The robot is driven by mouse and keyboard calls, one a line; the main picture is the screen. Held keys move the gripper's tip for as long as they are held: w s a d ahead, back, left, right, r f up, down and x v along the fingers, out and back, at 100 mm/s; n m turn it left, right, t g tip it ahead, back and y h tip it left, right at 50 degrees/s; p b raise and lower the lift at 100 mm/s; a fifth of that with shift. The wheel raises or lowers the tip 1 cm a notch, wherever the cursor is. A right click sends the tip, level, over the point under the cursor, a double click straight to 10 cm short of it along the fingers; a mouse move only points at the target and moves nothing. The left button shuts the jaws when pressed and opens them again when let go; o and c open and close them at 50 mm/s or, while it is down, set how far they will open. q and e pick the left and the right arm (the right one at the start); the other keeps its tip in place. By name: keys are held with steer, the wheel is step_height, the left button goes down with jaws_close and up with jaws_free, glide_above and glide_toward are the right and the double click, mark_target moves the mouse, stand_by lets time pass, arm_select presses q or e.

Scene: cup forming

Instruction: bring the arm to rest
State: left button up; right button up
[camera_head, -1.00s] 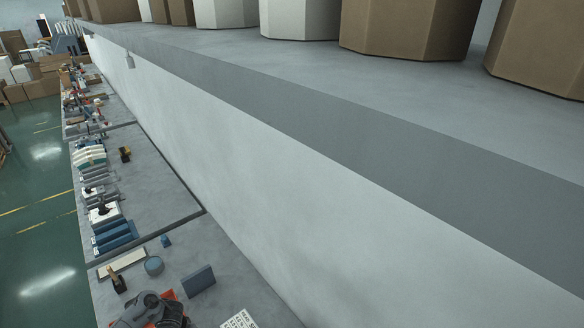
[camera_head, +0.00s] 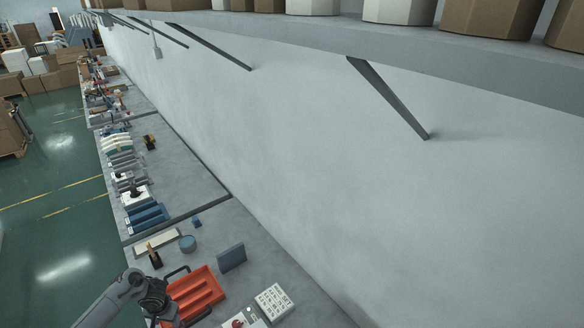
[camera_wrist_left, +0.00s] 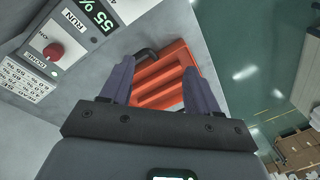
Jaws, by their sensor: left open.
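My left arm (camera_head: 108,304) comes in from the lower left in the head view. Its dark wrist is over the near left side of an orange-red tray with a dark handle (camera_head: 205,290). In the left wrist view my left gripper (camera_wrist_left: 159,72) is open, with its two dark fingers apart. No object is held between them. The orange-red tray (camera_wrist_left: 163,82) shows beyond and below the fingers. My right gripper is not in view.
A white control box (camera_wrist_left: 62,38) with a red knob and a "RUN" label stands beside the tray.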

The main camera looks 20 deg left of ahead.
arm_select(q)
steer(key=s+a+r+y, duration=0.2)
steer(key=a+r, duration=0.4)
steer(key=a, duration=0.4)
steer(key=w+d+r+m+t+y, duration=0.1)
steer(key=d+r+m+t+y, duration=0.1)
steer(key=d+m, duration=0.35)
steer(key=w+d+r+m+t+y, duration=0.1)
steer(key=d+r+m+t, duration=0.15)
steer(key=d, duration=0.65)
steer(key=s+d+r+m+h, duration=0.1)
steer(key=s+d+r+m, duration=0.1)
steer(key=s+d+r, duration=0.5)
steer(key=s+d+r+m, duration=0.3)
steer(key=s+d+r, duration=0.1)
steer(key=d, duration=0.5)
steer(key=s+d+f+n+h, duration=0.1)
steer(key=d+n+h, duration=0.1)
steer(key=d, duration=0.5)
steer(key=s+d+f+n+h, duration=0.1)
steer(key=d+f+n+h, duration=0.1)
steer(key=d, duration=0.5)
steer(key=shift+d+f+n+g+h, duration=0.4)
steer(key=shift+n+h, duration=0.4)
steer(key=shift+n, duration=0.6)
steer(key=shift+r, duration=0.1)
